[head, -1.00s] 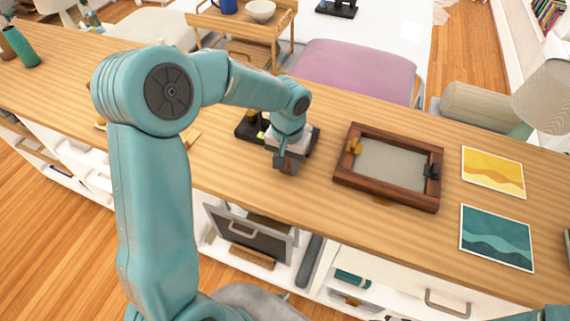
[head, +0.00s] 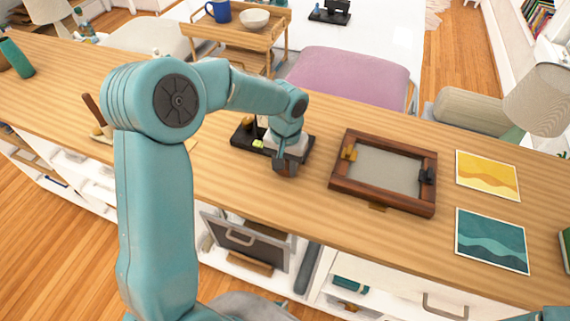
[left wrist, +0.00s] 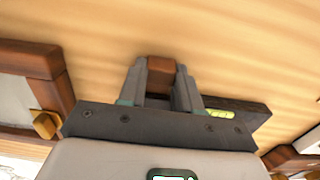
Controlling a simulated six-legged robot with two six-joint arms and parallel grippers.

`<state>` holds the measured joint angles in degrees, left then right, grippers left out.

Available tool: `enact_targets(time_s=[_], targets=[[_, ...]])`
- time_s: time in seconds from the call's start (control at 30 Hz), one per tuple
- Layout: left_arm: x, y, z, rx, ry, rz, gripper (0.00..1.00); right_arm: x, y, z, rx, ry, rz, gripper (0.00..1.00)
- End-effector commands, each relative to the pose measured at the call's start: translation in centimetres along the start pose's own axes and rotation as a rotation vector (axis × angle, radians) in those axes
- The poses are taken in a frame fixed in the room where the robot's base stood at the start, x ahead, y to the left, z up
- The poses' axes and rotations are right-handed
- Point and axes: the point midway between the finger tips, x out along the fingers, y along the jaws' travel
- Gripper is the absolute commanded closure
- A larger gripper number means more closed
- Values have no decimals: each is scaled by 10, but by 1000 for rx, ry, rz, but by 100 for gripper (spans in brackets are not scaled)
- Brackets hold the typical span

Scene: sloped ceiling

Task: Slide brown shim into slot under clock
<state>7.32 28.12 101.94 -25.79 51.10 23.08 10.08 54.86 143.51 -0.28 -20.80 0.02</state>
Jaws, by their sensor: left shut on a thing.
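My left gripper (head: 284,165) is low over the wooden counter, in front of a dark base (head: 243,140). In the left wrist view its two fingers (left wrist: 160,85) are shut on a small brown block, the brown shim (left wrist: 159,66). The dark base (left wrist: 250,113) shows behind the gripper there, with a yellow-green vial on it. My gripper and wrist hide much of what stands on the base, so I cannot make out the clock's face or the slot. I cannot tell whether the shim touches the counter or base. My right gripper is not in view.
A brown wooden frame (head: 342,193) with yellow and black fittings lies close to the right of the gripper. Yellow (head: 488,174) and teal (head: 491,240) pictures lie farther right. Bare counter (head: 235,190) lies in front of the base.

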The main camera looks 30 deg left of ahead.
Motion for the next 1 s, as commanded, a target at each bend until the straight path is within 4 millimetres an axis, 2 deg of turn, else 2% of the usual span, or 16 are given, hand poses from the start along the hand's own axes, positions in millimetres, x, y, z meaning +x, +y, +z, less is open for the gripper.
enact_targets(time_s=[1.0], targets=[[-1, 0, -21, 0, 0, 0, 95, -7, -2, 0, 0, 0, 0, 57]])
